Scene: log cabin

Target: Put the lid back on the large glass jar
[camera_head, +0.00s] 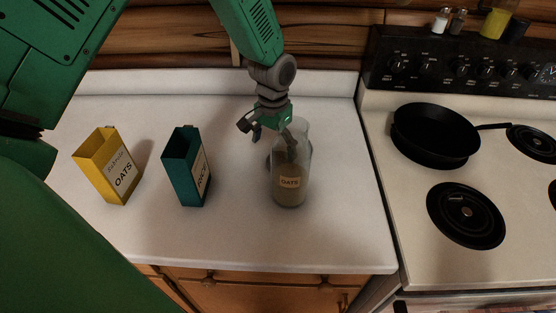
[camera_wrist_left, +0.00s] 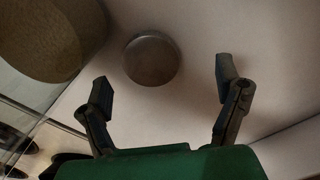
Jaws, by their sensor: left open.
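The large glass jar (camera_head: 291,182) stands upright on the white counter, with an "OATS" label and tan contents. Its top looks uncovered. Its side and contents fill the upper left of the left wrist view (camera_wrist_left: 48,38). A round grey lid (camera_wrist_left: 151,59) lies flat on the counter beside the jar. In the head view it is mostly hidden behind the jar and gripper. My left gripper (camera_head: 273,135) is behind the jar, and one finger shows through or beside the glass. In the wrist view the gripper (camera_wrist_left: 165,80) is open and empty, the lid lying between and beyond its fingertips. My right gripper is not visible.
An open yellow oats box (camera_head: 117,181) and an open teal box (camera_head: 182,175) stand to the left of the jar. A stove with a black pan (camera_head: 434,137) is on the right. The counter front (camera_head: 240,238) is clear. A log wall is behind.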

